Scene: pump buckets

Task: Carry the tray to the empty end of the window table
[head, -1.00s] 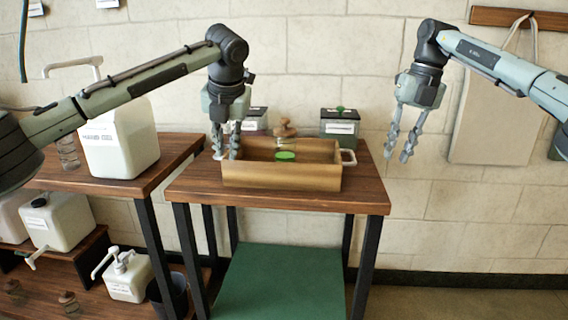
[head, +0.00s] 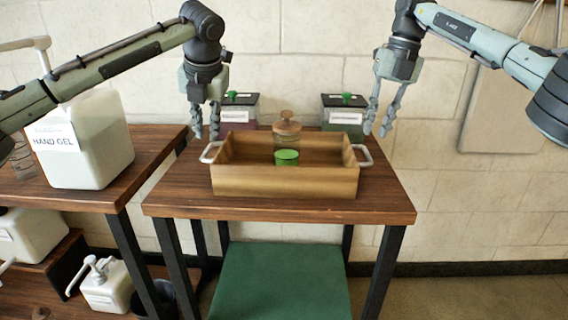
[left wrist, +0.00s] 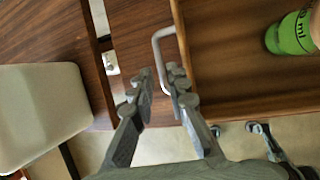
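The wooden tray (head: 285,183) stands on a small dark-wood table (head: 390,208), with a pale handle at each end. Inside it is a green container (head: 287,157); a glass piece with a wooden knob (head: 287,128) shows just above or behind it. I cannot tell whether they are one thing. My left gripper (head: 206,136) is open and empty over the left handle (head: 209,152). In the left wrist view the handle (left wrist: 157,45) runs between the open fingertips (left wrist: 161,82). My right gripper (head: 377,132) is open, just above the right handle (head: 364,154), apparently not touching it.
Two labelled boxes with green knobs, one at left (head: 238,110) and one at right (head: 343,114), stand behind the tray. A white hand gel jug (head: 80,145) stands on the left table (head: 150,168). A green panel (head: 282,282) is below the tray's table. No window shows.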

